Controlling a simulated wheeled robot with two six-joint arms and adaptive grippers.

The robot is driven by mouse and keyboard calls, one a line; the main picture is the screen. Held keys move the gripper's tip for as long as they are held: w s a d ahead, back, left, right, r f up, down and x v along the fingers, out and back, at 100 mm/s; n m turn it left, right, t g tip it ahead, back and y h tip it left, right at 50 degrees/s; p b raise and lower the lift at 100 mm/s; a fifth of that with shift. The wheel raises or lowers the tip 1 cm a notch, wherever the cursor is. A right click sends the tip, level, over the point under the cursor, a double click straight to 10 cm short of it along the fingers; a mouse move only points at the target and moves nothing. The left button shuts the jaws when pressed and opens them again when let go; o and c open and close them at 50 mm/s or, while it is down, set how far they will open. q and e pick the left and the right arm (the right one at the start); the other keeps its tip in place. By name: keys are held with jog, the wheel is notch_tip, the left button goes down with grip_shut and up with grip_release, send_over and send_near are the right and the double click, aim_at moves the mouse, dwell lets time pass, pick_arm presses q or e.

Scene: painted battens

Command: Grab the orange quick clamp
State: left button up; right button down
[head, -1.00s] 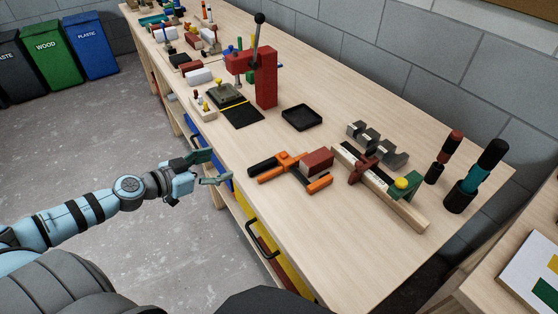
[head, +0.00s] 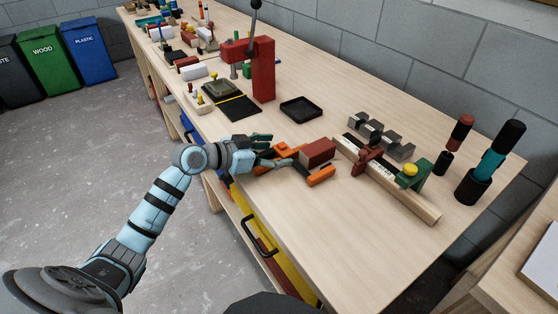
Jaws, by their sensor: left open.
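The orange quick clamp (head: 321,176) lies on the wooden workbench (head: 330,234), with a dark red block (head: 318,151) at its right end. My left gripper (head: 277,152) is open over the left part of the clamp, fingers pointing right. The gripper and its fingers hide much of the clamp's bar and black handle. I cannot tell whether the fingers touch the clamp. My right gripper is not in view.
Right of the clamp lies a wooden batten (head: 402,192) with a dark red clamp (head: 366,160) and a green piece (head: 418,176). Behind are grey metal blocks (head: 382,135), a black tray (head: 302,109) and a red press (head: 262,70). The bench front is clear.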

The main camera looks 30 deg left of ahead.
pick_arm(q)
jog(key=shift+w+d+f, duration=0.1)
jog(key=shift+w+d, duration=0.05)
jog(key=shift+w, duration=0.1)
jog(key=shift+s, duration=0.1)
jog(key=c, duration=1.6)
